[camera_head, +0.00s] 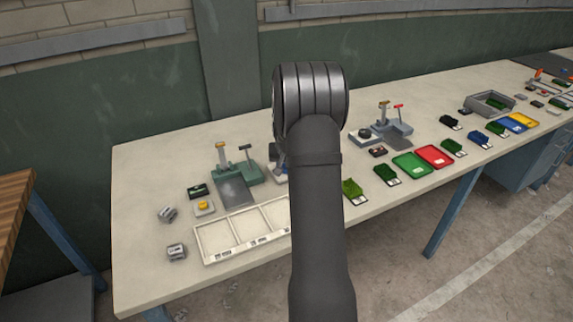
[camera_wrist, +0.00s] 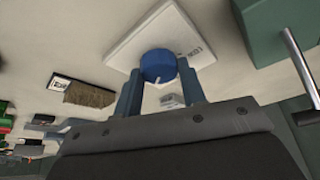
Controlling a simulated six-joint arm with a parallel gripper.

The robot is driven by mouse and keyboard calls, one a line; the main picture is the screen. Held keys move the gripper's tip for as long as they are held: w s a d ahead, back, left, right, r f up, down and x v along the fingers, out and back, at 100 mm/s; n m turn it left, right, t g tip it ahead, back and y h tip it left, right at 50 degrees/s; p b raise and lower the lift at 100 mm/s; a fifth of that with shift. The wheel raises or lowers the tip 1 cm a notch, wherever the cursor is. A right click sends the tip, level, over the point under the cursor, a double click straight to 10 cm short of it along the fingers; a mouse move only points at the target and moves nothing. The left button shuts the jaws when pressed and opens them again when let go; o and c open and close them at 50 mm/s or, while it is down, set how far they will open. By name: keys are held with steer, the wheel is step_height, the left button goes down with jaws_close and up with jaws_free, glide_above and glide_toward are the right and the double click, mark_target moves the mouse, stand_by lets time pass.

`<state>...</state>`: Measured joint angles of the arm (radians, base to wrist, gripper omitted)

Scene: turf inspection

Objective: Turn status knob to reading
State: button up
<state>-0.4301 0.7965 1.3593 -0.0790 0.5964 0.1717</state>
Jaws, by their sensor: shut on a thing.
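The status knob (camera_wrist: 157,65) is a round blue knob on a white square plate (camera_wrist: 125,45) in the wrist view. Small dark lettering is on the plate to the right of the knob, too small to read surely. A pale mark shows at the knob's near edge. My gripper (camera_wrist: 159,72) is shut on the knob, one finger on each side. In the head view my arm covers the knob and most of the gripper.
A green fixture (camera_head: 236,172) with upright levers stands left of my arm, and a grey fixture (camera_head: 385,128) stands right. An empty white sectioned tray (camera_head: 207,246) lies at the front. Green (camera_head: 412,163) and red (camera_head: 434,156) trays lie further right. The bench's left end is mostly clear.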

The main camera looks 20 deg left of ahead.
steer(key=n+y, duration=0.1)
steer(key=n, duration=0.1)
steer(key=n+g, duration=0.1)
steer(key=n, duration=0.2)
steer(key=shift+d+y, duration=0.15)
steer(key=shift+y, duration=0.25)
steer(key=n+g, duration=0.1)
steer(key=n, duration=0.2)
steer(key=n+g+y, duration=0.1)
steer(key=n, duration=0.2)
steer(key=shift+w, duration=0.2)
steer(key=shift+d, duration=0.1)
steer(key=o, duration=1)
steer(key=v, duration=1.7)
steer(key=shift+w+d+r, duration=0.15)
steer(key=shift+r, duration=0.05)
steer(key=shift+f, duration=0.1)
